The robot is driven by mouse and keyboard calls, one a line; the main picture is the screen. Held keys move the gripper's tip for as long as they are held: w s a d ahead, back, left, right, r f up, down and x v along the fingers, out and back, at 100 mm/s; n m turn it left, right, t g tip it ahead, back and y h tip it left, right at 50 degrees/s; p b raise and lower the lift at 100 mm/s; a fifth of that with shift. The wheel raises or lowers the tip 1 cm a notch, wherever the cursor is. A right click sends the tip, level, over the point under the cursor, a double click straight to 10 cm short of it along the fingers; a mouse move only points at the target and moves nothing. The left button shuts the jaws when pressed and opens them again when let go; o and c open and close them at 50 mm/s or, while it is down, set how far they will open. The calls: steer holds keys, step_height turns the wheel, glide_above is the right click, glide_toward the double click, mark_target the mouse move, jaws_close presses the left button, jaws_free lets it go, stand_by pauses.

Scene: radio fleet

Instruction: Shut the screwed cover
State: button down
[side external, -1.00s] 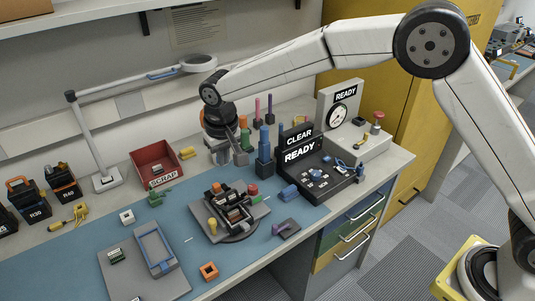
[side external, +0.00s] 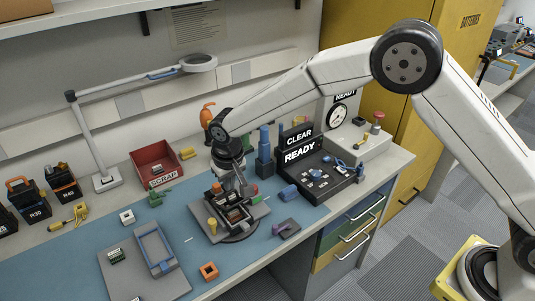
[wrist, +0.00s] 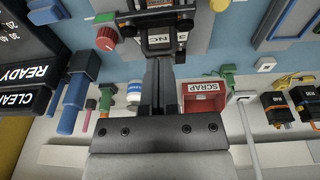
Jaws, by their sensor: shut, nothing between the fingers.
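A dark radio unit (side external: 236,212) with an open, frame-like top sits on a grey fixture (side external: 256,210) in the middle of the bench. It also shows at the top of the wrist view (wrist: 160,35), with a small white label. I cannot make out which part of it is the screwed cover. My gripper (side external: 236,192) is low over the back of the unit, pointing down. In the wrist view my gripper (wrist: 160,80) has its dark fingers together and empty, tips close to the unit's edge. I cannot tell whether they touch it.
Blue posts (side external: 264,150) and the CLEAR/READY console (side external: 315,180) stand right. A red scrap bin (side external: 156,163) is behind left. A blue frame (side external: 155,248) lies on a grey plate at left.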

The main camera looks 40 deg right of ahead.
steer(key=shift+s+f+t, duration=0.45)
steer(key=shift+s+t, duration=0.2)
steer(key=shift+t, duration=0.05)
stand_by(0.8)
steer(key=shift+s+f+t, duration=0.45)
steer(key=shift+t, duration=0.05)
steer(key=shift+s+f, duration=0.55)
steer(key=shift+f, duration=0.25)
steer(key=shift+s+f, duration=0.5)
steer(key=shift+f, duration=0.25)
steer(key=shift+r, duration=0.15)
steer(key=shift+r, duration=0.6)
steer(key=shift+r, duration=0.15)
